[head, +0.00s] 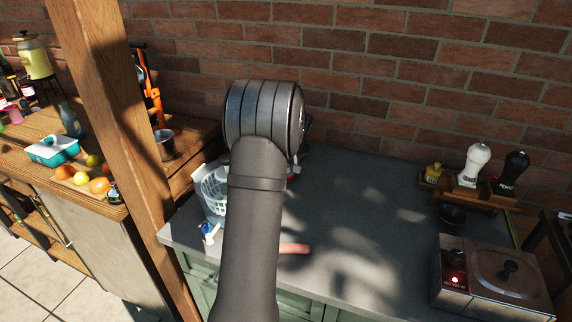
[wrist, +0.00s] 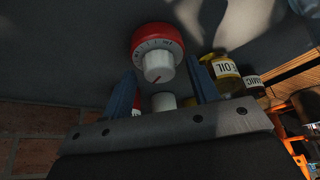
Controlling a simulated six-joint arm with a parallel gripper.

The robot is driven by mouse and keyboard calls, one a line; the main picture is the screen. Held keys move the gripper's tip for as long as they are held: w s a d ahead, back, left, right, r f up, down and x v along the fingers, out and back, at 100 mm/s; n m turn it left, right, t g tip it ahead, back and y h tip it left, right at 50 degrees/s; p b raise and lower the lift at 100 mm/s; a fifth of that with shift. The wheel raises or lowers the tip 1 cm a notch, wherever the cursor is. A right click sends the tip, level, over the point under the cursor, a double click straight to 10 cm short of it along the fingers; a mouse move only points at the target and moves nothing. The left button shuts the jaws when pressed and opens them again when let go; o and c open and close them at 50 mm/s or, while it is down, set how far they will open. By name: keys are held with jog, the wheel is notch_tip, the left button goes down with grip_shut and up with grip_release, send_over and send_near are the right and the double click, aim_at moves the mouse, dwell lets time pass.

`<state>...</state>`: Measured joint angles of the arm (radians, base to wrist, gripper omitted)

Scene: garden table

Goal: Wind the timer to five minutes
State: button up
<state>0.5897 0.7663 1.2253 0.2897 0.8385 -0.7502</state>
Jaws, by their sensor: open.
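The timer (wrist: 145,40) shows in the wrist view as a round red body with a marked dial and a white knob (wrist: 158,66) bearing a red pointer line. My gripper (wrist: 162,82) is open, with its two blue fingers apart. The timer lies just beyond the fingertips, roughly in line with the gap, and the knob seems clear of both fingers. I cannot read the dial numbers. In the head view my arm hides the gripper and most or all of the timer; a small red patch (head: 292,178) shows beside the arm.
An oil bottle (wrist: 223,72) and a dark labelled bottle (wrist: 252,82) stand close to one finger. A white object (wrist: 163,101) shows between the fingers. A white basket (head: 213,190) is left of my arm. A pinkish object (head: 293,248) lies near the counter's front. A metal appliance (head: 490,275) stands right.

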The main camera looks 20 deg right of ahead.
jog(key=shift+c, duration=0.4)
jog(key=c, duration=0.9)
jog(key=shift+m, duration=0.4)
jog(key=shift+a+m+g+h, duration=0.15)
jog(key=shift+m+h, duration=0.4)
jog(key=shift+m, duration=0.75)
jog(key=shift+m+g+h, duration=0.25)
jog(key=shift+m+h, duration=0.3)
jog(key=shift+m, duration=0.75)
